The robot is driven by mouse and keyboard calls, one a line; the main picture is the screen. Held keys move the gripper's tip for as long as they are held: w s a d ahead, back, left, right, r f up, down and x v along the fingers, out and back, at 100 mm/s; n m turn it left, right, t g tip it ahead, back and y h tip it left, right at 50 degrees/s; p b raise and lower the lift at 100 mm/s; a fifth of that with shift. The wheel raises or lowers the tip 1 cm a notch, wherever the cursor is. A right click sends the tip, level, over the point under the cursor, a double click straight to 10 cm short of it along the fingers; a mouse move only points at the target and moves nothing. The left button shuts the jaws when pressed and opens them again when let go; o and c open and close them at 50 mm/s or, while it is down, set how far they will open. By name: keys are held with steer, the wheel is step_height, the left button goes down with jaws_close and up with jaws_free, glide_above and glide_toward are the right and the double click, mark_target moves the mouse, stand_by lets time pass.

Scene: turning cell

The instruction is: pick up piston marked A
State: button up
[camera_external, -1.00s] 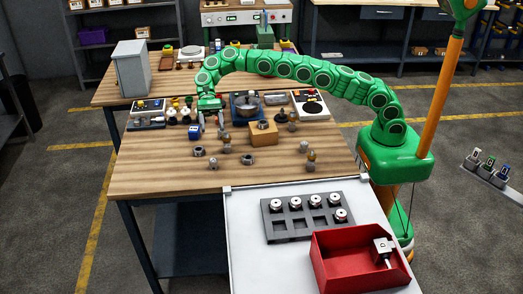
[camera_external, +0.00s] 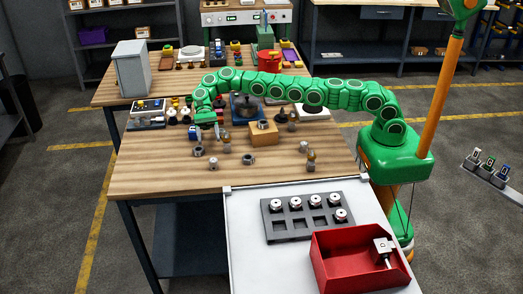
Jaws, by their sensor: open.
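My gripper (camera_external: 208,132) points down over the back left of the near wooden table, its fingers apart. Small metal parts stand near it, among them one at its lower left (camera_external: 198,151) and one just to its right (camera_external: 227,141). I cannot read an A on any part, so I cannot tell which is piston A. A piston with a mark like D (camera_external: 383,247) lies in the red bin (camera_external: 345,275). Whether anything is between the fingers is too small to tell.
A grey slotted tray (camera_external: 270,232) holds several round metal parts on the white surface. A wooden block (camera_external: 264,138) and a blue device (camera_external: 245,112) stand right of my gripper. A grey cabinet (camera_external: 131,70) stands at the back left. The table's front left is clear.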

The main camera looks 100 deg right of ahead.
mark_target(213, 160)
steer(key=shift+x, duration=5.8)
steer(key=shift+c, duration=0.2)
steer(key=c, duration=1.1)
steer(key=shift+r, duration=0.15)
